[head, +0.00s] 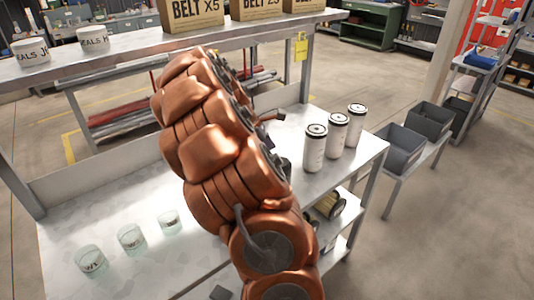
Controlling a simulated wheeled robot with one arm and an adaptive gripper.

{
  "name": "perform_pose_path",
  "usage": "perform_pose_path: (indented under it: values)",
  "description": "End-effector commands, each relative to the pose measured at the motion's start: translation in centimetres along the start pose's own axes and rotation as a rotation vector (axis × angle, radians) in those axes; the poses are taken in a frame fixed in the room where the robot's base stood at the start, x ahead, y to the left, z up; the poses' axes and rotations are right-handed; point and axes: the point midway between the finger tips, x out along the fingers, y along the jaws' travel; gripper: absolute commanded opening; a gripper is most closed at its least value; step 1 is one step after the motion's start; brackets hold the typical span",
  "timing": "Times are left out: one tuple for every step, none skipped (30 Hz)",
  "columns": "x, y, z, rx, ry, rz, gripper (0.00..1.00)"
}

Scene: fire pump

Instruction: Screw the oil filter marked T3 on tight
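Three white canisters with dark tops, which look like oil filters, stand upright in a row on the right end of the metal bench: a near one (314,150), a middle one (336,134) and a far one (356,118). Their markings are too small to read, so I cannot tell which is T3. My copper-coloured arm crosses the middle of the view and hides much of the bench. A small dark part, perhaps of my gripper (270,117), sticks out behind the arm, left of the canisters and apart from them. Its fingers are not clear. No filter mount is visible.
Three glass jars (131,238) stand at the bench's front left. Grey bins (402,148) stand on a side rack at right. Open floor (450,230) lies right of the bench.

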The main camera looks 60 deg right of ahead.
Motion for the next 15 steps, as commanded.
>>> perform_pose_path:
  values:
    - [0.5,-0.1,0.0,0.000,0.000,-0.002,0.94]
    - [0.7,0.0,0.0,0.000,0.000,-0.002,0.94]
    - [1.1,0.0,0.0,0.000,0.001,-0.002,0.94]
    - [1.3,0.0,0.0,0.000,0.002,-0.002,0.94]
    - [1.6,0.0,-0.1,0.000,0.002,-0.002,0.94]
    - [1.9,0.0,-0.1,0.000,0.002,-0.003,0.94]
    - [2.1,-0.1,-0.1,0.000,0.002,-0.003,0.94]
    - [2.4,-0.1,-0.1,-0.001,0.001,-0.004,0.94]
    - [2.7,-0.1,-0.1,-0.002,0.001,-0.004,0.94]
    - [2.9,-0.1,0.0,-0.001,0.000,-0.004,0.94]
    - [3.1,-0.1,-0.1,-0.001,0.000,-0.004,0.94]
    - [3.5,0.0,-0.1,-0.001,0.001,-0.003,0.94]
    - [3.7,0.0,-0.1,-0.001,0.001,-0.002,0.94]
    - [3.9,0.0,-0.1,-0.001,0.001,-0.002,0.94]
    - [4.1,0.1,-0.1,-0.001,0.001,0.000,0.94]
